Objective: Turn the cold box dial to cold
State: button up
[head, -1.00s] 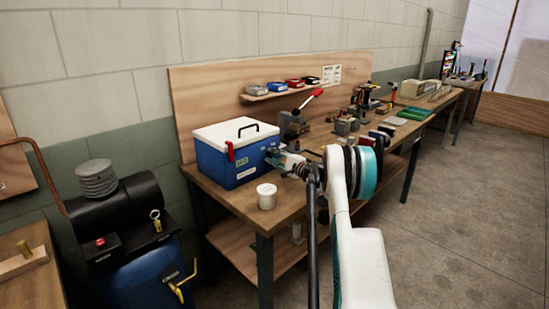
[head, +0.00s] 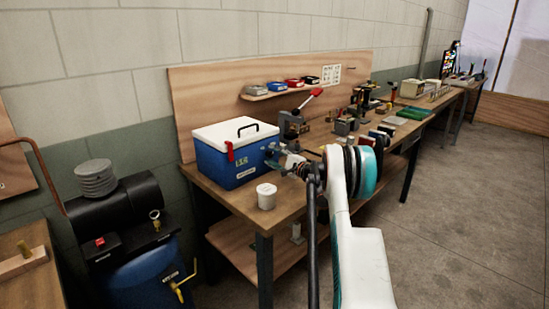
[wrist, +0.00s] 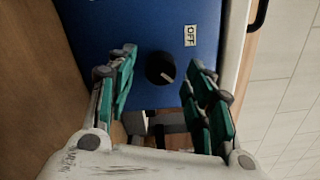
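The cold box (head: 228,165) is blue with a white lid and stands on the near end of the workbench. Its dial is hidden in the head view. In the wrist view the black round dial (wrist: 160,68) sits on the blue face (wrist: 150,22), with a pale mark at its lower right. An OFF label (wrist: 190,36) is up and right of it; a small pale label at the upper left is cut off and unreadable. My gripper (wrist: 163,62) is open, its green-padded fingers on either side of the dial. I see no contact with it. My gripper (head: 277,157) is beside the box's right side.
A white tub (head: 266,196) stands on the bench (head: 232,200) in front of the box. A red-handled press (head: 292,123) and several tools stand behind my gripper. A blue compressor (head: 140,275) is at the left. The floor at right is clear.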

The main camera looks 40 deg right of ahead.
jog(key=s, duration=0.8)
jog(key=s+d, duration=0.1)
jog(key=s, duration=0.3)
jog(key=shift+f, duration=0.2)
